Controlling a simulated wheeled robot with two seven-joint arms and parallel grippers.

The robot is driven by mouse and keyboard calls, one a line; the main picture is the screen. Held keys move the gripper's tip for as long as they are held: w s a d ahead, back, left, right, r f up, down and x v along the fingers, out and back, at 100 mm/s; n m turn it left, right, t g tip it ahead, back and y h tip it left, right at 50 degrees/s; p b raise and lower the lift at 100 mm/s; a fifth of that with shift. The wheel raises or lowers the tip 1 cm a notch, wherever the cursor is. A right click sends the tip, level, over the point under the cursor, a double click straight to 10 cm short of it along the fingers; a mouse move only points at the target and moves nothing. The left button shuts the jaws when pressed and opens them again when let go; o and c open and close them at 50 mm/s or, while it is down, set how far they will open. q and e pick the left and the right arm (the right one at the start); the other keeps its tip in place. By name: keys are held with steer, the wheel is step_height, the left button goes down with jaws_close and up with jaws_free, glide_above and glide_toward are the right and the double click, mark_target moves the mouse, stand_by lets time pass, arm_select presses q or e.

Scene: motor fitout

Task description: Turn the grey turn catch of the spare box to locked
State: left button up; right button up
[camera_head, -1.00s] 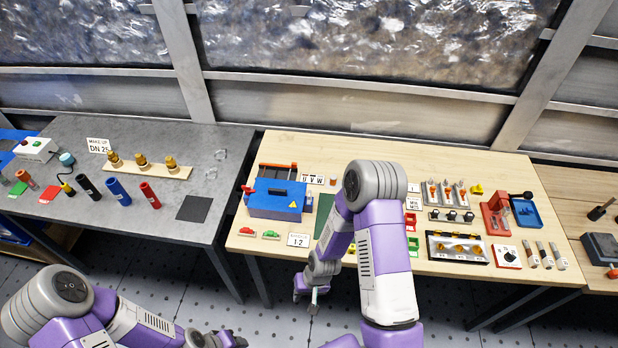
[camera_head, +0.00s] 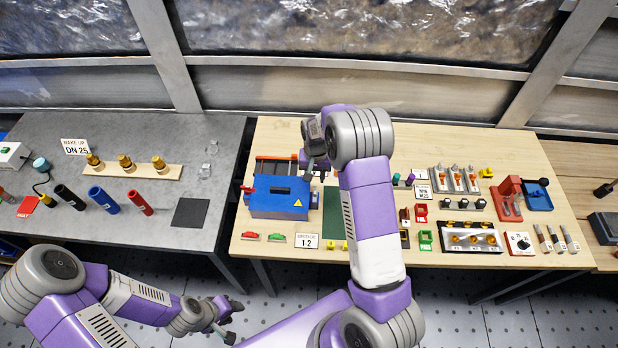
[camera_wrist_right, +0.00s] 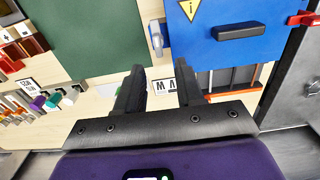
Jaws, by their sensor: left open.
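The blue box (camera_head: 280,197) with a yellow warning triangle stands on the left part of the wooden table. It shows at the top of the right wrist view (camera_wrist_right: 225,45). A grey catch (camera_wrist_right: 157,38) sits on the blue box's side there, with its long side roughly up and down in that view. My right gripper (camera_wrist_right: 158,90) is open and empty, its fingers pointing toward the box side and short of the catch. In the head view my right gripper (camera_head: 312,150) is over the table behind the box, partly hidden by its arm. My left gripper (camera_head: 228,328) is open and empty, low in front of the tables.
A red catch (camera_wrist_right: 303,18) is on the box's other side. A dark green mat (camera_head: 337,215) lies beside the box. An orange-edged rack (camera_wrist_right: 235,78) is behind it. Red and green small parts (camera_head: 276,238) lie in front. Several fixtures fill the table's right side.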

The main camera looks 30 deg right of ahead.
mark_target(315, 190)
steer(key=f, duration=0.6)
steer(key=shift+s+f+p, duration=0.3)
steer(key=shift+f, duration=0.05)
jaws_close()
